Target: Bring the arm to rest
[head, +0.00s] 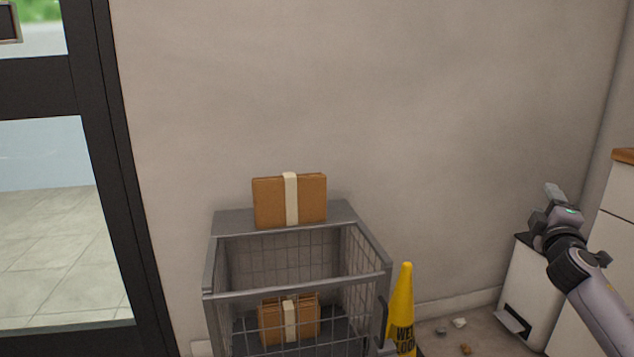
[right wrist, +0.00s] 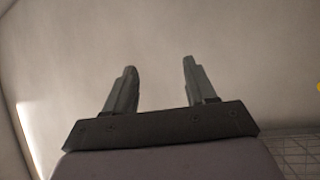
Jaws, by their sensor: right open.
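My right arm reaches in from the lower right of the head view, and its gripper (head: 553,196) is raised in front of the wall. In the right wrist view the two fingers of the right gripper (right wrist: 155,88) stand well apart with nothing between them. The gripper is open and empty. Only the bare wall shows beyond the fingertips. My left gripper is not in the head view.
A wire cart (head: 298,293) stands against the wall, with a cardboard box (head: 268,201) on top and another box (head: 271,326) inside. A yellow wet-floor cone (head: 402,300) stands right of it. A white bin (head: 517,284) and a counter (head: 616,226) are near my right arm. A glass door (head: 100,170) is at left.

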